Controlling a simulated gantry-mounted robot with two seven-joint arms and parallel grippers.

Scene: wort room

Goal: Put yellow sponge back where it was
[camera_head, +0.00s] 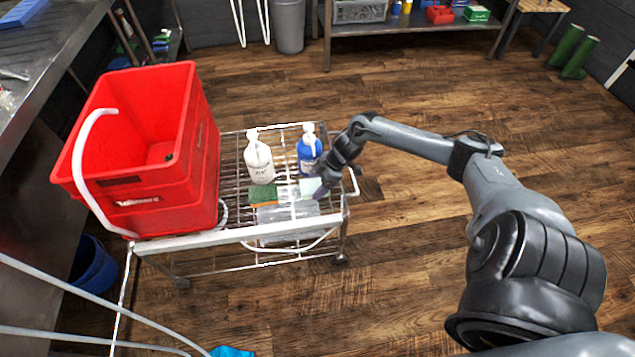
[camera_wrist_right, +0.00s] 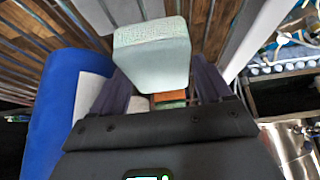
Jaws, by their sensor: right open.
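A sponge with a green top and a yellow-orange side (camera_head: 263,195) lies on the wire cart (camera_head: 232,150), in front of the white pump bottle. A pale mint block, like another sponge (camera_head: 310,187), lies to its right. My right gripper (camera_head: 321,191) is at the pale block, over the right end of the cart. In the right wrist view the pale block (camera_wrist_right: 152,55) shows between the two open fingers (camera_wrist_right: 165,85). A strip of orange and green (camera_wrist_right: 168,100) shows behind it. I cannot tell if the fingers touch the block. My left gripper is out of view.
A white pump bottle (camera_head: 258,160) and a blue one (camera_head: 309,152) stand at the cart's back. A clear container (camera_head: 287,214) is at the front. A large red bucket (camera_head: 150,160) fills the left. Wooden floor (camera_head: 400,260) is clear right of the cart.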

